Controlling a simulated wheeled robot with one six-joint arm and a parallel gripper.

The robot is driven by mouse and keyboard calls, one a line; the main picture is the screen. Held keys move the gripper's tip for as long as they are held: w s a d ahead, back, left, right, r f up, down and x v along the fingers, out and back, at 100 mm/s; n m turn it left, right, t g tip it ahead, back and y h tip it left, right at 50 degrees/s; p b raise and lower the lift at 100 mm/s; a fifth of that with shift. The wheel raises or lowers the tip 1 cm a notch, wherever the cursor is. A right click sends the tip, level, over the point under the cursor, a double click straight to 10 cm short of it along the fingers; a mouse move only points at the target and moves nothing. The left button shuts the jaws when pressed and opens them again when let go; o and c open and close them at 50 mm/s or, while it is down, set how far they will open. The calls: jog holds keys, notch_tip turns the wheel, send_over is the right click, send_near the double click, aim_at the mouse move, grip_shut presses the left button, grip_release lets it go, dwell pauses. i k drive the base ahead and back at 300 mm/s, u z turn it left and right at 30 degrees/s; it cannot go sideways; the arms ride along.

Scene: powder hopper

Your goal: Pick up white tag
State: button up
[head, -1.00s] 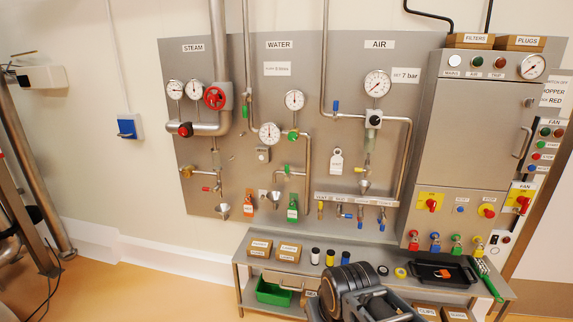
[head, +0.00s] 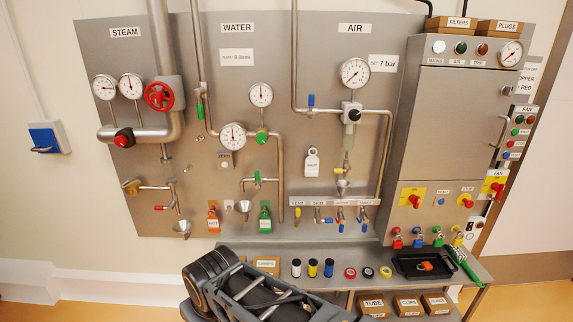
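The white tag (head: 312,161) hangs on the grey wall panel under the AIR heading. It is a small upright plate with a hole at its top and dark lettering too small to read surely. It hangs left of the air filter bowl and below the blue-handled valve. Part of my arm (head: 245,288) shows at the bottom of the head view, low in front of the bench and well away from the tag. The fingertips of my gripper do not show.
An orange tag (head: 213,222) and a green tag (head: 265,219) hang lower left on the panel. Pipes and valves flank the white tag. Below, the bench (head: 470,266) holds tape rolls, a black tray (head: 422,264) and small boxes. The cabinet (head: 455,120) stands right.

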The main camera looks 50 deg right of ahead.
aim_at(312, 163)
jog(key=z, duration=0.3)
jog(key=i, duration=0.9)
jog(key=z, duration=0.75)
jog(key=i, duration=0.4)
jog(key=z, duration=0.4)
